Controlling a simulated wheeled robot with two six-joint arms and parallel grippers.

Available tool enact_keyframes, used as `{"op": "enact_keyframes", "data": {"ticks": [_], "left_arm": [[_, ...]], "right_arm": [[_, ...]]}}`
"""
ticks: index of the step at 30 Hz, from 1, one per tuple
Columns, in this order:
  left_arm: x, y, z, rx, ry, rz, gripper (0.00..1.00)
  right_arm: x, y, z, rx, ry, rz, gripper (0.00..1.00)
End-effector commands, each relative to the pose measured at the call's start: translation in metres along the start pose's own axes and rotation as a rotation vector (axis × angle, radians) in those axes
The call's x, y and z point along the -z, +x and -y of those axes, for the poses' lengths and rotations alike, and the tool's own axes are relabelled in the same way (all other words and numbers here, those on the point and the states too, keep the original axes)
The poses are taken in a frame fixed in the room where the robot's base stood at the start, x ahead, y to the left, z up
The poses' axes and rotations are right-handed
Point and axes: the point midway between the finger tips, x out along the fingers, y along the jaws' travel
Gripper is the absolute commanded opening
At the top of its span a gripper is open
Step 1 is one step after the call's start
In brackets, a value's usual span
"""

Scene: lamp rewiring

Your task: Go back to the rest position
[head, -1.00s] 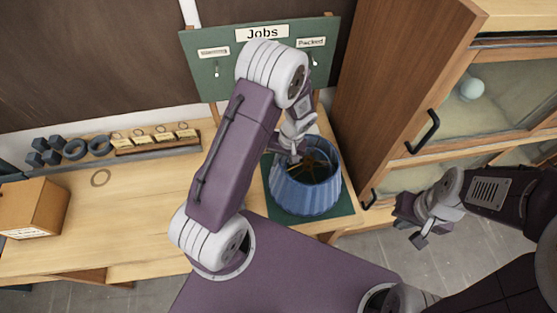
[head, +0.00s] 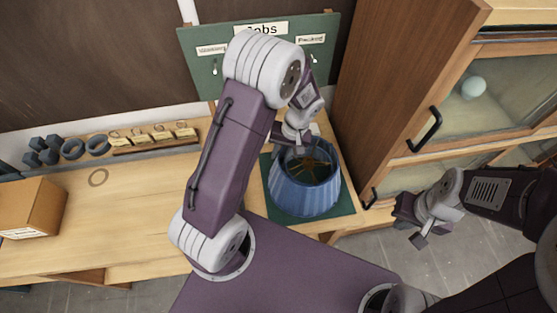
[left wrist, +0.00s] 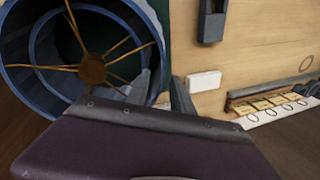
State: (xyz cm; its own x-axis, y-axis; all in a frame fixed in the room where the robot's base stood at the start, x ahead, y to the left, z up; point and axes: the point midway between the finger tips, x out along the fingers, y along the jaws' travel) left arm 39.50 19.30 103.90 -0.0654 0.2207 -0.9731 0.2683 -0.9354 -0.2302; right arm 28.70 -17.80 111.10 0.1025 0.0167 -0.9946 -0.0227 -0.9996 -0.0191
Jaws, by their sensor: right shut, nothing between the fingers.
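The blue ribbed lampshade (head: 305,190) stands upright on a green mat (head: 345,208) at the right end of the bench. Its inner wire spokes and brown hub show in the left wrist view (left wrist: 92,70). My left gripper (head: 288,143) is at the shade's far left rim, its fingers apart. In the left wrist view its fingers (left wrist: 163,92) show beside the rim, with nothing seen held. Whether they touch the rim I cannot tell. My right gripper (head: 416,232) is shut and empty, over the floor in front of the cabinet.
A wooden cabinet (head: 390,100) with dark handles stands close on the right. The green Jobs board (head: 205,75) stands behind the shade, partly hidden by my left arm. A cardboard box (head: 32,208), dark parts and a tagged rack (head: 155,137) are on the left; the bench middle is clear.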

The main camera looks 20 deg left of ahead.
Motion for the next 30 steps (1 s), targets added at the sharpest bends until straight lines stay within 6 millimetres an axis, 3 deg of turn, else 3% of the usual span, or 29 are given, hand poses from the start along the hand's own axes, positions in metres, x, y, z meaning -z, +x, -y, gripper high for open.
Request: {"op": "enact_keyframes", "data": {"ticks": [4, 9, 19, 23, 27, 30], "left_arm": [[0.001, -0.029, -0.001, -0.002, -0.001, -0.005, 0.28], [0.000, -0.045, 0.000, 0.000, 0.001, 0.000, 0.28], [0.000, -0.045, 0.001, 0.001, -0.001, 0.001, 0.28], [0.005, -0.046, 0.012, -0.026, -0.052, -0.044, 0.28], [-0.046, -0.030, 0.029, -0.124, -0.091, -0.045, 0.28], [-0.085, -0.016, 0.028, -0.205, -0.007, -0.064, 0.28]], "right_arm": [[-0.001, 0.006, 0.000, 0.000, 0.000, 0.000, 0.00], [-0.001, 0.008, 0.000, 0.000, 0.000, 0.000, 0.00], [-0.001, 0.008, 0.000, 0.000, 0.000, 0.000, 0.00], [-0.003, 0.030, -0.001, 0.000, 0.000, 0.000, 0.00], [-0.006, 0.059, -0.001, 0.000, 0.000, 0.001, 0.00], [-0.007, 0.067, -0.001, 0.000, 0.000, 0.001, 0.00]]}}
